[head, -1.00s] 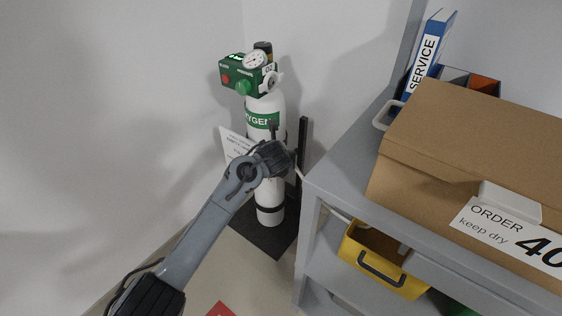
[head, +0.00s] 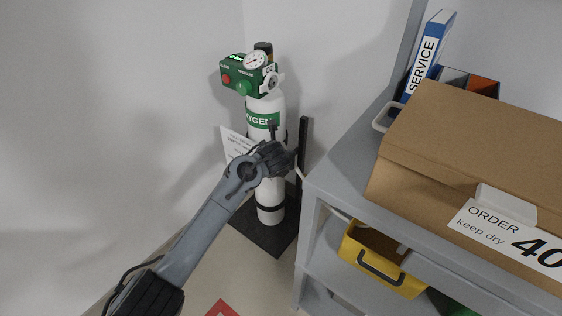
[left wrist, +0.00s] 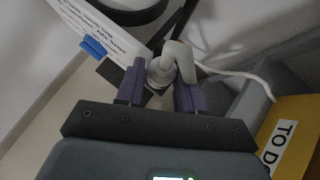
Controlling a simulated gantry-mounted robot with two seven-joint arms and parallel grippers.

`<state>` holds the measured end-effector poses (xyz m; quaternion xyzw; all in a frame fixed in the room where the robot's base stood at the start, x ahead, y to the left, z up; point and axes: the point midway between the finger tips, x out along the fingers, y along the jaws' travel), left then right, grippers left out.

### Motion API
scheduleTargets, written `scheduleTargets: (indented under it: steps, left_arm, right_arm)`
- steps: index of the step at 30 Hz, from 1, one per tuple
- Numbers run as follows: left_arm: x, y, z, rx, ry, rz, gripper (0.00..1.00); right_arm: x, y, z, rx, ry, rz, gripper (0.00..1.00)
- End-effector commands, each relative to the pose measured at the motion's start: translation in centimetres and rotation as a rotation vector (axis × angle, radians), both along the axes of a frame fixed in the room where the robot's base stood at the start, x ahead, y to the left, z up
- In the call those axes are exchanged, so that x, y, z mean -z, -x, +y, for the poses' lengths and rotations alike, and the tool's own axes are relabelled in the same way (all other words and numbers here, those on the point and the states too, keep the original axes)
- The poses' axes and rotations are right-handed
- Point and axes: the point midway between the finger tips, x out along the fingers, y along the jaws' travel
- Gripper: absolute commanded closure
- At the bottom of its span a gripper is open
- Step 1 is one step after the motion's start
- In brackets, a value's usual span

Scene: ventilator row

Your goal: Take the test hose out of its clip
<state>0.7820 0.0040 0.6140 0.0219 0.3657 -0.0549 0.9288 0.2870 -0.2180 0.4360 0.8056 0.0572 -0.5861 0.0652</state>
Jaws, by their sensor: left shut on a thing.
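The white test hose shows in the left wrist view, with its bent end piece (left wrist: 180,57) between my left fingers and its thin tube (left wrist: 232,74) running off to the right. My left gripper (left wrist: 160,90) is shut on this end piece. In the head view my left gripper (head: 274,157) is in front of the white oxygen cylinder (head: 268,190), and the hose end is hidden behind it. A short stretch of white hose (head: 300,171) shows just right of the gripper. I cannot make out the clip clearly. My right gripper is in no view.
The cylinder stands on a black base (head: 250,234) with a black post (head: 302,145). A grey shelf unit (head: 335,170) is close on the right, bearing a cardboard box (head: 450,140). A yellow bin (head: 350,250) sits below. Bare wall lies left.

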Motion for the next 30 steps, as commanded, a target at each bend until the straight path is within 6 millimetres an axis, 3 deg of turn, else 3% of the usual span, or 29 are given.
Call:
scheduleTargets:
  steps: [30]
  left_arm:
    - [-0.78,0.04,-0.14,0.004,0.000,-0.001,1.00]
  right_arm:
    - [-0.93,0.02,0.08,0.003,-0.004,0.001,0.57]
